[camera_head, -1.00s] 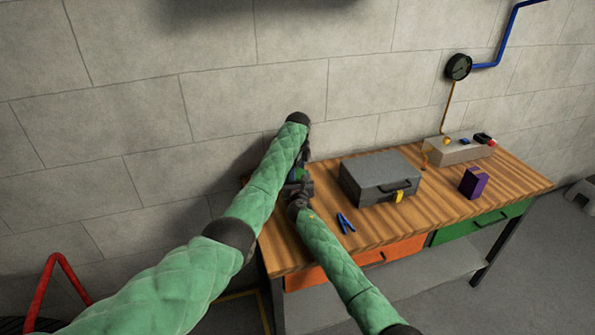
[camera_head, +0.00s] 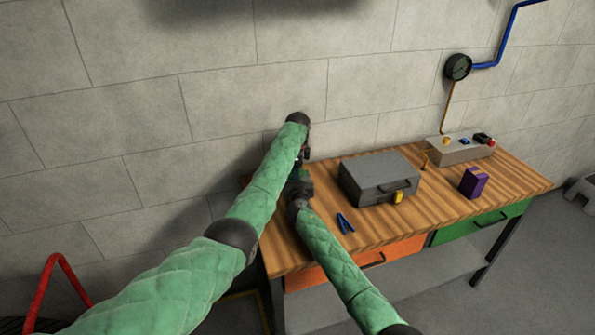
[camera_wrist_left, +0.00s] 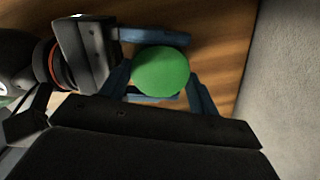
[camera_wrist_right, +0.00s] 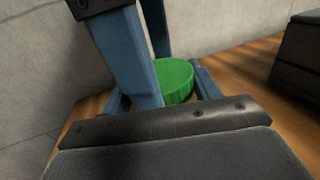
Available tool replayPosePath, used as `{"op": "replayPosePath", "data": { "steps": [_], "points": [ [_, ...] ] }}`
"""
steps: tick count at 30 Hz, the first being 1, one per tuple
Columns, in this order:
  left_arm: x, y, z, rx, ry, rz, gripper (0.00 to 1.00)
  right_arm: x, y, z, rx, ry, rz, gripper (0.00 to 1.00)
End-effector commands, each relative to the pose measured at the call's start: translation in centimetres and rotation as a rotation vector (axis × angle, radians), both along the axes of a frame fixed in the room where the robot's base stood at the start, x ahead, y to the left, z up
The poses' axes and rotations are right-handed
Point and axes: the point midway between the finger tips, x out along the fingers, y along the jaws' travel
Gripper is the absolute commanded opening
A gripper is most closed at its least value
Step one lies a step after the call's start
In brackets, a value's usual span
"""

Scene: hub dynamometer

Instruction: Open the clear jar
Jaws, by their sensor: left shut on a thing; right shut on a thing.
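The jar's round green lid (camera_wrist_left: 160,72) shows from above in the left wrist view and from the side in the right wrist view (camera_wrist_right: 176,82). The clear body under it is hidden by fingers and the lid. My left gripper (camera_head: 303,158) reaches down from above, its blue fingers shut on either side of the lid. My right gripper (camera_head: 298,187) comes in from the side, lower, its blue fingers (camera_wrist_right: 206,83) shut around the jar. In the head view, my arms and grippers hide the jar at the bench's left end.
The wooden bench (camera_head: 420,222) holds a grey case (camera_head: 378,178) with a yellow latch piece, a blue clip-like tool (camera_head: 345,223), a purple box (camera_head: 473,182) and a control box (camera_head: 458,150). The wall (camera_wrist_left: 282,75) is close behind the jar. The bench's front right is clear.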

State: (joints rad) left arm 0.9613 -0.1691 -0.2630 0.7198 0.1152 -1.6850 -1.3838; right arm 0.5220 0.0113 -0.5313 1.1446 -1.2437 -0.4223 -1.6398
Motion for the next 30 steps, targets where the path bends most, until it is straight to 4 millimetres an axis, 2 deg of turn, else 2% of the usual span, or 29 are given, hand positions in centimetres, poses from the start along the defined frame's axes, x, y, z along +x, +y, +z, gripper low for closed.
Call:
{"op": "replayPosePath", "data": {
  "steps": [14, 15, 17, 26, 30],
  "points": [
    [0.07, 0.1, 0.06, 0.001, -0.002, 0.001, 0.34, -0.06, -0.01, -0.17, 0.0, 0.002, 0.0, 0.0],
    [0.07, 0.1, 0.06, 0.001, -0.002, 0.001, 0.69, -0.06, -0.01, -0.17, 0.0, 0.002, 0.0, 0.0],
    [0.07, 0.09, 0.05, 0.001, -0.002, 0.001, 0.81, -0.06, -0.01, -0.17, 0.0, 0.002, 0.0, 0.0],
    [0.01, 0.03, 0.07, 0.0, 0.0, 0.0, 0.83, -0.05, -0.02, -0.18, 0.0, 0.002, 0.0, 0.0],
    [0.02, 0.0, 0.86, 0.0, 0.0, 0.0, 0.83, -0.04, -0.02, -0.18, 0.0, 0.002, 0.0, 0.0]
  ]
}}
